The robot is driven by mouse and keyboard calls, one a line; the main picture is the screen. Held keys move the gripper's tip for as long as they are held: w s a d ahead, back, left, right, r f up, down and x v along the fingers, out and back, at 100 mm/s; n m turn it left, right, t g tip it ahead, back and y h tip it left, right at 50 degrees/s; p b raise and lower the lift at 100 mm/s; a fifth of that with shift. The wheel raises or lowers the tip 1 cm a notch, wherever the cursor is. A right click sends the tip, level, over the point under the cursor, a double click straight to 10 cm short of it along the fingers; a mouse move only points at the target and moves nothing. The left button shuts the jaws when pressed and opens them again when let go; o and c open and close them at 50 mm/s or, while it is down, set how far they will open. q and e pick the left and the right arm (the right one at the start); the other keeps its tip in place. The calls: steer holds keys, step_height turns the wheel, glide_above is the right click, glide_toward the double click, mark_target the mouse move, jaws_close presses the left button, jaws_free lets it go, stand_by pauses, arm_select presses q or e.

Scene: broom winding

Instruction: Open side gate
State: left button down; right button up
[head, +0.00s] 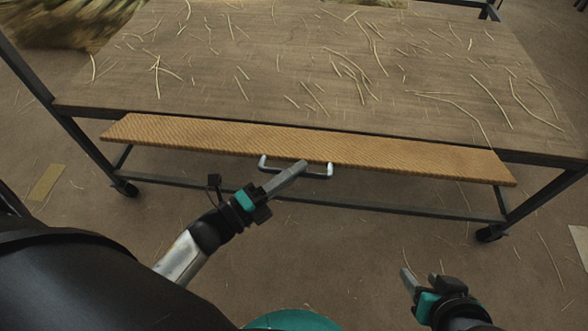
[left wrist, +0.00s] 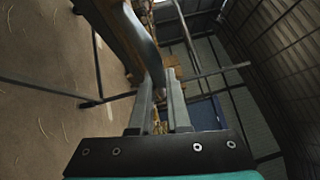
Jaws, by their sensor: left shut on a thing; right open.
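The side gate (head: 400,158) is a long tan wooden board with a ribbed face along the near edge of the table, in the head view. It appears tilted outward, slightly below the tabletop. A silver bar handle (head: 318,176) sits at the middle of its near edge. My left gripper (head: 300,167) is shut on this handle. In the left wrist view the handle (left wrist: 148,48) runs down between the fingers (left wrist: 161,108), and part of the board (left wrist: 112,32) shows beside it. My right gripper (head: 419,279) is open and empty, low and to the right, apart from the table.
The table (head: 215,70) has a worn brown top strewn with many pale straws, and a dark metal frame on wheels (head: 488,234). A lower rail (head: 400,209) runs below the board. The floor (head: 350,250) in front is mostly clear, with scattered straws.

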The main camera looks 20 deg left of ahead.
arm_select(q)
steer(key=c, duration=0.9)
jaws_free()
steer(key=p+v, duration=0.2)
steer(key=v, duration=1.3)
steer(key=shift+p, duration=0.3)
arm_select(e)
steer(key=s+d+f+g, duration=0.1)
steer(key=s+d+f+g+h, duration=0.1)
steer(key=shift+s+d+g, duration=0.2)
steer(key=shift+d+g, duration=0.05)
steer(key=shift+g, duration=0.05)
arm_select(q)
steer(key=shift+s+a, duration=0.1)
